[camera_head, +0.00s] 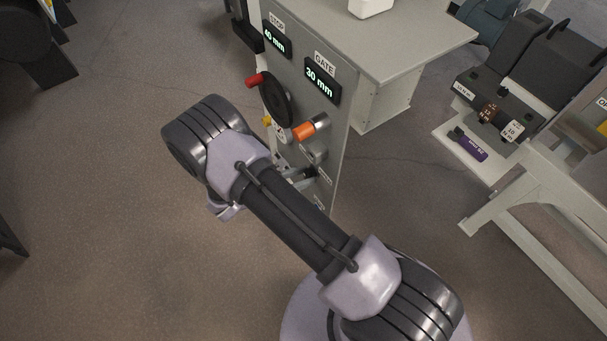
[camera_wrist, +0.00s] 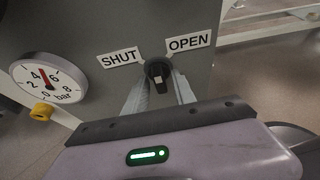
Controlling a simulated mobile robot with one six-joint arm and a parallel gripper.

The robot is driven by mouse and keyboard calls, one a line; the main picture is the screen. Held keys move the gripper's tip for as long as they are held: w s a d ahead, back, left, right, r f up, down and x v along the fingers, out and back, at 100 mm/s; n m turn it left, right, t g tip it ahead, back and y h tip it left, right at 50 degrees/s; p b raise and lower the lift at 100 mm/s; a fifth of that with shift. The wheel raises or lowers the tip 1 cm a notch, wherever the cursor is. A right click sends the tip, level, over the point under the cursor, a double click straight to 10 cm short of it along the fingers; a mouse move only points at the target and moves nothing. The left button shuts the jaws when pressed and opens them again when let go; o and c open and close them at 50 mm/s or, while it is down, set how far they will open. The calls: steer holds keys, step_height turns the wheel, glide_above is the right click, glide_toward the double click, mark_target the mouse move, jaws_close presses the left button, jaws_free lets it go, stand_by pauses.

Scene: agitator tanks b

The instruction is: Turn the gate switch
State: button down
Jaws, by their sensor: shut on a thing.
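The gate switch (camera_wrist: 158,72) is a small black knob with a pale mark, on a grey panel in the wrist view. A SHUT label (camera_wrist: 119,58) is at its upper left and an OPEN label (camera_wrist: 189,41) at its upper right. My gripper (camera_wrist: 160,84) has one pale finger on each side of the knob and is shut on it. The knob stands roughly upright in the picture, between the two labels; its exact angle is hard to tell.
The panel carries STOP (camera_head: 276,39) and GATE (camera_head: 321,79) displays, reading 40 mm and 30 mm, a black handwheel (camera_head: 277,100) with a red handle, and an orange handle (camera_head: 308,127). A pressure gauge (camera_wrist: 47,83) is left of the switch. A machine (camera_head: 500,110) stands right.

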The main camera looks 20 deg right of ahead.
steer(key=n+g, duration=0.2)
steer(key=n, duration=0.1)
steer(key=shift+w+f+h, duration=0.1)
steer(key=shift+w+h, duration=0.05)
steer(key=shift+h, duration=0.25)
steer(key=n+g+h+b, duration=0.1)
steer(key=n, duration=0.2)
steer(key=shift+g+b, duration=0.3)
steer(key=shift+b, duration=0.05)
steer(key=c, duration=1.4)
jaws_free()
steer(key=shift+a, duration=0.1)
steer(key=p+v, duration=0.2)
steer(key=v, duration=1.5)
steer(key=shift+w+a, duration=0.2)
steer(key=shift+a, duration=0.05)
